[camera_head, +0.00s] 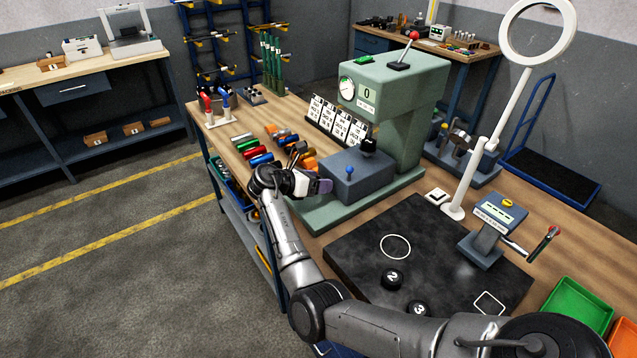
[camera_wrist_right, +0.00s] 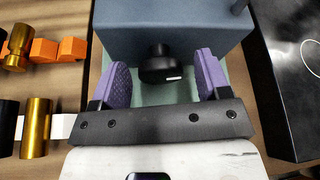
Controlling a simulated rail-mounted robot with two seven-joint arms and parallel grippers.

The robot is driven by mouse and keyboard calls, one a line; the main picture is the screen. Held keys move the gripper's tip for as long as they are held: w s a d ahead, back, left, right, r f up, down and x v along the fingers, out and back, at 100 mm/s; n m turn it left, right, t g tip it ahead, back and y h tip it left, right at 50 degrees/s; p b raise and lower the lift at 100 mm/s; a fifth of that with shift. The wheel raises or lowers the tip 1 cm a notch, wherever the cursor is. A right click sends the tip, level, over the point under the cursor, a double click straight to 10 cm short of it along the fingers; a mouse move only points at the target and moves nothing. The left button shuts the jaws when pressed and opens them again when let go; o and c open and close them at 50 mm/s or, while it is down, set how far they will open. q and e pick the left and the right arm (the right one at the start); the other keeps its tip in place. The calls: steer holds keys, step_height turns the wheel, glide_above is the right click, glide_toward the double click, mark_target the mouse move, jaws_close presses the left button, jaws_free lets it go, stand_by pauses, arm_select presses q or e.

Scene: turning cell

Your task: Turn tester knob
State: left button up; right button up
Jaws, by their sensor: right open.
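The tester is a green machine (camera_head: 400,90) with a round dial (camera_head: 346,88) and a small display, standing on the wooden bench. A blue-grey box (camera_head: 372,180) sits on its green base. In the right wrist view, a black knob (camera_wrist_right: 160,66) with a white mark sticks out from the blue-grey box (camera_wrist_right: 200,28). My right gripper (camera_wrist_right: 160,82) is open, with its purple fingers on either side of the knob and visible gaps to both. In the head view, my right gripper (camera_head: 322,187) is beside the box's left side, and the knob is hidden. My left gripper is not in view.
Colored cylinders (camera_head: 262,152) lie on the bench left of the tester. A black plate (camera_head: 440,245) with numbered black pucks lies at right, beside a white ring lamp stand (camera_head: 480,160) and a small display unit (camera_head: 495,220).

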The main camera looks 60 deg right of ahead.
steer(key=shift+s+d, duration=0.1)
steer(key=shift+d, duration=0.05)
steer(key=shift+c, duration=0.5)
steer(key=c, duration=0.8)
steer(key=shift+r+p, duration=0.15)
steer(key=shift+p, duration=0.25)
steer(key=p, duration=1)
steer(key=shift+r+m, duration=0.15)
steer(key=shift+m, duration=0.15)
steer(key=shift+f+t+p, duration=0.25)
steer(key=shift+t+p, duration=0.05)
steer(key=shift+p, duration=0.3)
steer(key=o, duration=0.9)
